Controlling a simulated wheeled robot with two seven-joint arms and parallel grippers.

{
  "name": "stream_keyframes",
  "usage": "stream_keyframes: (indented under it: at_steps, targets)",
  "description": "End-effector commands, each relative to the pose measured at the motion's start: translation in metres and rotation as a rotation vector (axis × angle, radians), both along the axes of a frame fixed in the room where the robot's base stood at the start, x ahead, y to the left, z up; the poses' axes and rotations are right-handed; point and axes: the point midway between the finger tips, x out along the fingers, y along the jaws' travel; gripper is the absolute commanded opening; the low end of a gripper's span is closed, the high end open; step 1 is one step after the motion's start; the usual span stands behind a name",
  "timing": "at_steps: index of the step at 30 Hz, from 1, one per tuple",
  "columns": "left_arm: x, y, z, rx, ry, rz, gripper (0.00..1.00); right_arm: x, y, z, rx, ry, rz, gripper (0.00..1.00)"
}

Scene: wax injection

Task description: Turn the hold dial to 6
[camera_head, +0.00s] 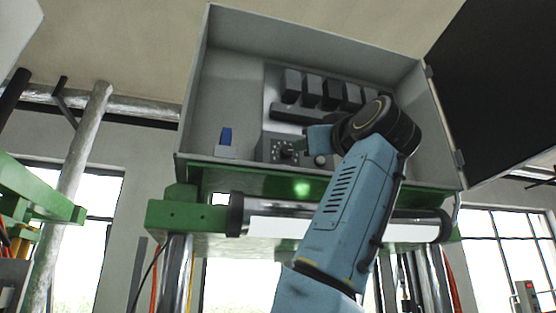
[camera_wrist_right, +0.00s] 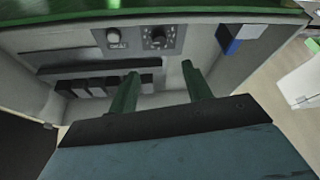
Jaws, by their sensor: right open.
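A dark control panel inside the open grey box carries a round dial with light marks around it (camera_head: 286,152); it also shows in the right wrist view (camera_wrist_right: 158,39). A plain round knob (camera_wrist_right: 113,36) sits beside it, also in the head view (camera_head: 320,160). I cannot read labels or numbers, so which is the hold dial is unclear. My right gripper (camera_wrist_right: 160,70) is open and empty, its two green fingers apart and pointing toward the panel near the marked dial, apparently not touching it. In the head view my right arm hides part of the panel. My left gripper is not in view.
Several dark blocks (camera_head: 313,90) and a long dark bar (camera_head: 297,113) are on the box's back wall. The grey box walls (camera_head: 190,110) surround the panel; the black door (camera_head: 490,90) hangs open at right.

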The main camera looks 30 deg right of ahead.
Motion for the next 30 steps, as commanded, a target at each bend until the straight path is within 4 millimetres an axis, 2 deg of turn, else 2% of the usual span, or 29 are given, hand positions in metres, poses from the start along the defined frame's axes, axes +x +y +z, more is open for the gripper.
stream_keyframes:
  at_steps: [5, 10, 14, 17, 21, 25, 30]
  targets:
    - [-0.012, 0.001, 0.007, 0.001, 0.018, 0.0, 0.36, 0.014, -0.002, 0.006, 0.001, 0.005, 0.002, 0.49]
    - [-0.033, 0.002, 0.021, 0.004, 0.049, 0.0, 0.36, 0.044, -0.006, 0.02, 0.001, 0.006, 0.003, 0.49]
    - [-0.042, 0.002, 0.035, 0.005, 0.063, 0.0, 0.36, 0.071, -0.01, 0.031, 0.0, 0.007, 0.002, 0.49]
    - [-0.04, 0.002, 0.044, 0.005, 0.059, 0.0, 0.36, 0.089, -0.012, 0.039, 0.0, 0.006, 0.003, 0.49]
    - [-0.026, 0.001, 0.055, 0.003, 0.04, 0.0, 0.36, 0.108, -0.016, 0.046, 0.0, 0.005, 0.002, 0.49]
    - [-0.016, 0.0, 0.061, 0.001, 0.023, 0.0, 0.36, 0.119, -0.018, 0.049, 0.0, 0.002, 0.0, 0.49]
    - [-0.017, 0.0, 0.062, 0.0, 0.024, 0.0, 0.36, 0.123, -0.018, 0.049, 0.0, 0.002, 0.0, 0.49]
